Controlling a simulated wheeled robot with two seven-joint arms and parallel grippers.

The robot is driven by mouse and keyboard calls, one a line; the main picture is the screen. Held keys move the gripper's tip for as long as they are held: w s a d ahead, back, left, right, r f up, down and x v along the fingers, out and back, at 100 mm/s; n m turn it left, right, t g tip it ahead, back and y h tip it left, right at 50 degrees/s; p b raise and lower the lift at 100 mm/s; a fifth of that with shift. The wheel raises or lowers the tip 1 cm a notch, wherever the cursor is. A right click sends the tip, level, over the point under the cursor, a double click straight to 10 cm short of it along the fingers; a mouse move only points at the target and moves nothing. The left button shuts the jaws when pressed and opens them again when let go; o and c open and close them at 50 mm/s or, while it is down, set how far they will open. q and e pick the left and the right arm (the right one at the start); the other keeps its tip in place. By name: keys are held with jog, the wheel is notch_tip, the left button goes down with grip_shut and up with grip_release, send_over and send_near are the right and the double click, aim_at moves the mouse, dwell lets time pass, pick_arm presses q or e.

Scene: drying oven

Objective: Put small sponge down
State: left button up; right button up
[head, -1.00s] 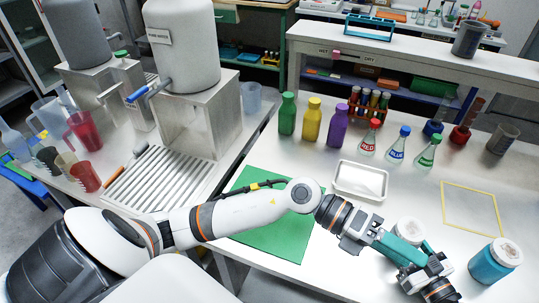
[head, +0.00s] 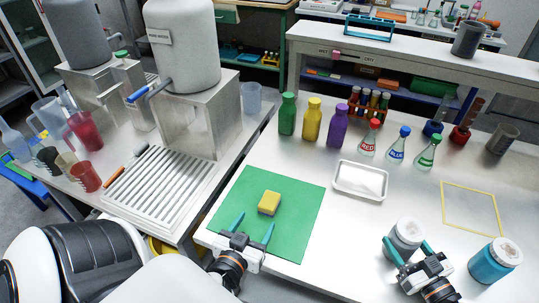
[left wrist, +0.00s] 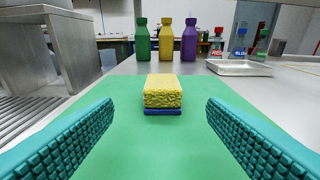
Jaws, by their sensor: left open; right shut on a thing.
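A small sponge (head: 269,202), yellow with a blue underside, lies on the green mat (head: 302,232). In the left wrist view the sponge (left wrist: 162,94) is straight ahead, centred between my fingers and a little beyond their tips. My left gripper (head: 253,226) is open and empty, low over the front of the mat, with its teal fingers pointing at the sponge and apart from it. My right gripper (head: 407,243) is shut on a grey jar with a white lid (head: 405,232), which stands upright at the right of the table.
A teal jar with a white lid (head: 490,262) stands right of my right gripper. A white tray (head: 360,193) lies right of the mat. Green, yellow and purple bottles (head: 312,119) and several flasks (head: 397,146) stand behind. A yellow outlined square (head: 471,186) is empty.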

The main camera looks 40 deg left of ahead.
aim_at(272, 198)
pick_arm(q)
jog(key=x, duration=1.1)
jog(key=shift+w+f, duration=0.2)
jog(key=shift+w, duration=0.05)
jog(key=c, duration=1.1)
jog(key=shift+r, duration=0.15)
notch_tip(272, 198, up, 10)
jog(key=shift+f, duration=0.1)
